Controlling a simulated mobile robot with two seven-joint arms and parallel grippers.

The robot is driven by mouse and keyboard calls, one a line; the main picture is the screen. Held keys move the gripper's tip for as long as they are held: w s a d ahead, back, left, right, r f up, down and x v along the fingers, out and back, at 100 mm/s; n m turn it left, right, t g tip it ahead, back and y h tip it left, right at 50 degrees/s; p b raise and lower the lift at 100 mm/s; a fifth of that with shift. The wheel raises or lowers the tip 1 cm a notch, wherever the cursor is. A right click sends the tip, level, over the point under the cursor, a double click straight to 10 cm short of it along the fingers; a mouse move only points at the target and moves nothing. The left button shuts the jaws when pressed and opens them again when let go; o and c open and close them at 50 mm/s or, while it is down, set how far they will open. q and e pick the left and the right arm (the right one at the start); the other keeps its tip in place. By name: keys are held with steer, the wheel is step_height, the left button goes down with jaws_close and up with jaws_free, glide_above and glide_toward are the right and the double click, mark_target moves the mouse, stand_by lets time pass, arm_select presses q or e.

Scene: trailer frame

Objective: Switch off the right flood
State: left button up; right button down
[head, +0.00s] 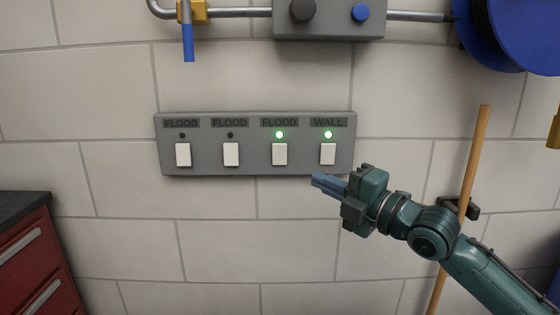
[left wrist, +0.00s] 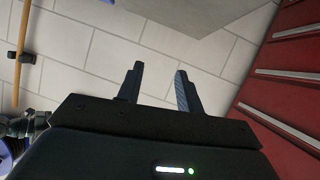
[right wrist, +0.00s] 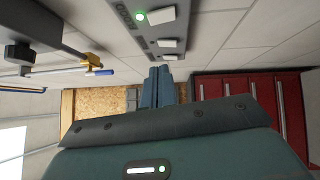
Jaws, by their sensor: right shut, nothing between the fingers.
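A grey switch panel (head: 256,166) is on the wall, with a row of white rocker switches. The rightmost switch labelled FLOOD (head: 279,155) has a lit green lamp (head: 279,135) above it. The WALL switch (head: 327,155) to its right also has a lit green lamp (head: 328,135). The two left FLOOD switches (head: 183,155) (head: 231,155) have dark lamps. My right gripper (head: 316,180) is shut and empty, its tips near the panel's lower edge, below the WALL switch. The panel also shows in the right wrist view (right wrist: 126,40). My left gripper (left wrist: 158,75) is open and empty, away from the panel.
A grey box (head: 330,22) with knobs and a pipe with a blue-handled valve (head: 188,42) are above the panel. A blue reel (head: 515,45) hangs top right. A wooden pole (head: 478,150) stands at right, behind my right arm. A red cabinet (head: 30,260) is lower left.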

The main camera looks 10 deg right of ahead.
steer(key=p, duration=0.2)
glide_toward(273, 149)
steer(key=x, duration=0.3)
steer(key=a+x, duration=0.1)
steer(key=x, duration=0.1)
steer(key=shift+s, duration=0.15)
steer(key=shift+w, duration=0.5)
steer(key=shift+w+d+r+p, duration=0.1)
steer(key=shift+w+r+p, duration=0.1)
steer(key=shift+r+p, duration=0.2)
steer(key=shift+f+m+g, duration=0.2)
steer(key=shift+m+g, duration=0.1)
